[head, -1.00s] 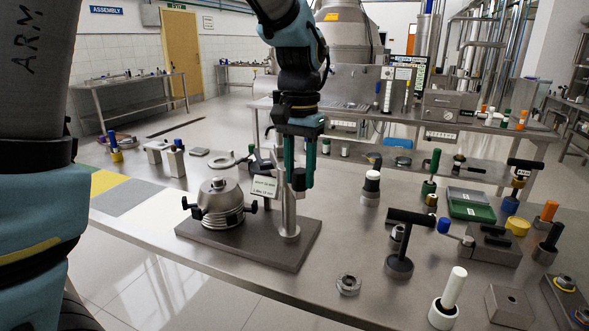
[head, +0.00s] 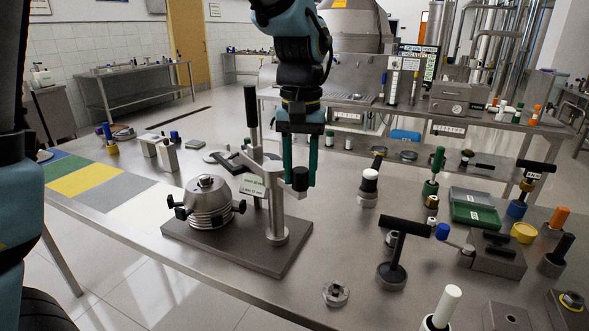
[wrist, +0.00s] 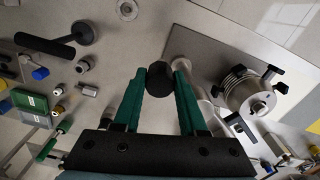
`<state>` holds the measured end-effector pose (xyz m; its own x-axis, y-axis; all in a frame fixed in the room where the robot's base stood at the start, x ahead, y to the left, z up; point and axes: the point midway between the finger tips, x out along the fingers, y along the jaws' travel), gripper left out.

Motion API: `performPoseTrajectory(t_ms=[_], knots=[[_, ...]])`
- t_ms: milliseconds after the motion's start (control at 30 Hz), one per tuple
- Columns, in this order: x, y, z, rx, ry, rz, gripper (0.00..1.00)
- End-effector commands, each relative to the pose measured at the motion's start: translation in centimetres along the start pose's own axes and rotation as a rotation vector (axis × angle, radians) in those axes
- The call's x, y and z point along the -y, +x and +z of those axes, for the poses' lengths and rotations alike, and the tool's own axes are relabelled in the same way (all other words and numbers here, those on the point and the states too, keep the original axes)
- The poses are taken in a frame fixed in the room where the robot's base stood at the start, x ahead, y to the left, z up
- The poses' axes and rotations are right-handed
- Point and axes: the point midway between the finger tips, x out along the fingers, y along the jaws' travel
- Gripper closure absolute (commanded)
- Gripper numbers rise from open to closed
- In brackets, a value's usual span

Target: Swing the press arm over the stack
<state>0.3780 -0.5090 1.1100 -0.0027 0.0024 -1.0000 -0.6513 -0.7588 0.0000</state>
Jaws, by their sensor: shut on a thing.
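The disc stack (head: 209,203), a ribbed metal cone with black side knobs, sits on the grey base plate (head: 265,262). A metal post (head: 276,215) stands right of it and carries the press arm (head: 257,178). The arm runs to the back left, behind the stack rather than over it, near an upright black handle (head: 252,110). My gripper (head: 300,178) is shut on a black knob (head: 301,179) right of the post. In the wrist view, the green fingers flank the knob (wrist: 158,78) and the stack (wrist: 247,94) shows at right. The fingers partly hide the post there.
A small label plate (head: 252,185) is beside the post. A black T-handled tool (head: 393,265) and a metal ring (head: 335,294) stand to the right. A green tray (head: 475,214) lies farther right. Bare table shows in front of the base plate.

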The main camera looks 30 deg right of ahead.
Motion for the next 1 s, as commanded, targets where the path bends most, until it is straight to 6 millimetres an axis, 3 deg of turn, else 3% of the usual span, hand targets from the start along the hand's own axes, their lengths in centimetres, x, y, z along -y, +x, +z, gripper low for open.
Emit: performPoseTrajectory(t_ms=[500,1000], knots=[[-1.2,-0.2,-2.4,-0.007,-0.405,0.002,1.00],[-1.6,0.0,-3.6,-0.005,-0.561,0.002,1.00]])
